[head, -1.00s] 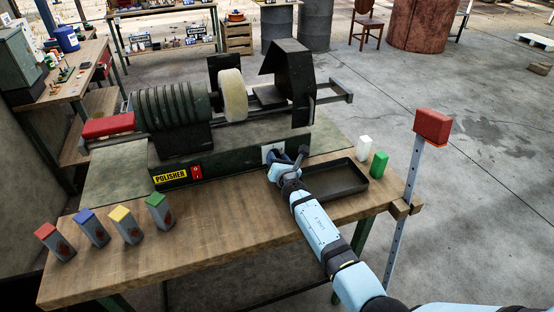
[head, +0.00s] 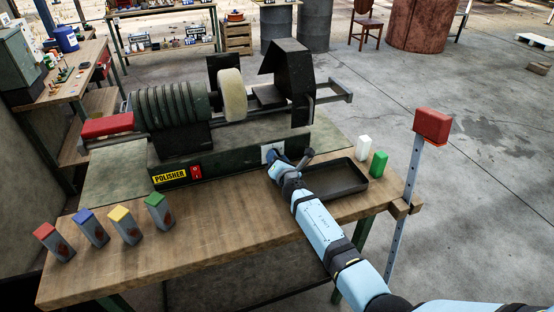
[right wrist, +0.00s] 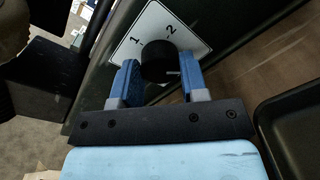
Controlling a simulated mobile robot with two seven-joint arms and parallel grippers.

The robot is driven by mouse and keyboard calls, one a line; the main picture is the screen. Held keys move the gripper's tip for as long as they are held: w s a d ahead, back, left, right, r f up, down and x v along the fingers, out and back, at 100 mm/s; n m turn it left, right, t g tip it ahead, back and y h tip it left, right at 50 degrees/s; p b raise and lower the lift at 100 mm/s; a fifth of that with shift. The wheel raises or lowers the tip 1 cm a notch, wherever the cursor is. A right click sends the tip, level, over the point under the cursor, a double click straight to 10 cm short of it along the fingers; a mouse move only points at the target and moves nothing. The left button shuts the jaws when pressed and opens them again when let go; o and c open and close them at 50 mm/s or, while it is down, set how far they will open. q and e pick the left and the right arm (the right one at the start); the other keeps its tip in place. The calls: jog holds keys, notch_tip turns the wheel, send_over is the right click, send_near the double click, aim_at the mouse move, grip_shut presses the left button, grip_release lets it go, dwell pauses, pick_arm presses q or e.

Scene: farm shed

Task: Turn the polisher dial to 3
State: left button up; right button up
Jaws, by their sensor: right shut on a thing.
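The polisher (head: 215,160) stands on the wooden bench, with a yellow label and a red switch on its front. Its white dial plate (head: 272,152) is at the right end of that front. In the right wrist view the plate (right wrist: 150,28) shows the numbers 1 and 2, and the rest of it is hidden. The black dial knob (right wrist: 158,58) sits between the blue fingers of my right gripper (right wrist: 158,66), which is shut on it. A short white mark on the knob points right in that view, toward the right finger. My left gripper is not in view.
A dark shallow tray (head: 350,187) lies just right of my right wrist. Several colour-topped blocks stand at the bench's left. A red box (head: 432,126) tops a post at the right edge.

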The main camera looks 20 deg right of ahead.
jog(key=o, duration=0.9)
jog(key=shift+s+p, duration=0.4)
jog(key=shift+s, duration=0.15)
jog(key=s+p, duration=0.1)
jog(key=s, duration=0.2)
jog(key=s+p, duration=0.1)
jog(key=s, duration=0.7)
jog(key=shift+s+d+r+p, duration=0.15)
jog(key=shift+s+r+p, duration=0.15)
jog(key=shift+p, duration=0.1)
jog(key=shift+s, duration=0.6)
